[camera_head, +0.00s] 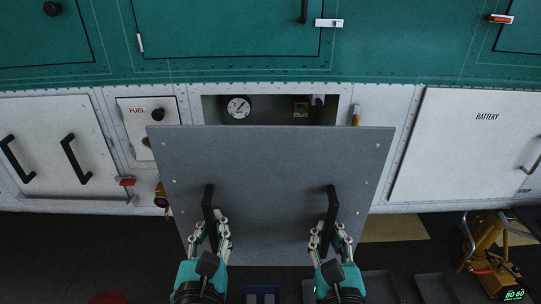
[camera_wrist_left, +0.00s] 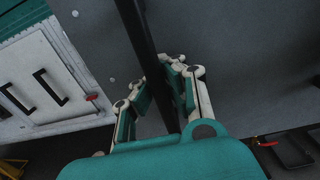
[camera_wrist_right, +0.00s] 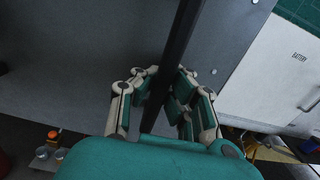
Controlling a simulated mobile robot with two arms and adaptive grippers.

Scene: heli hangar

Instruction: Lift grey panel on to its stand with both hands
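The grey panel (camera_head: 270,165) is a flat square plate with two black upright handles, in front of the aircraft's lower side in the head view. My left gripper (camera_head: 211,222) has its fingers closed around the left handle (camera_head: 208,198), which runs between them in the left wrist view (camera_wrist_left: 150,60). My right gripper (camera_head: 330,228) is closed around the right handle (camera_head: 331,202), also seen in the right wrist view (camera_wrist_right: 177,60). The panel appears held up by both grippers, its top edge overlapping an open recess (camera_head: 270,108). I cannot make out the stand.
The white battery panel (camera_head: 465,145) is at right, and a white door with black handles (camera_head: 45,150) at left. A yellow jack (camera_head: 488,250) stands at lower right. Dark trays (camera_head: 440,288) and a blue bin (camera_head: 260,293) lie on the floor near the bottom.

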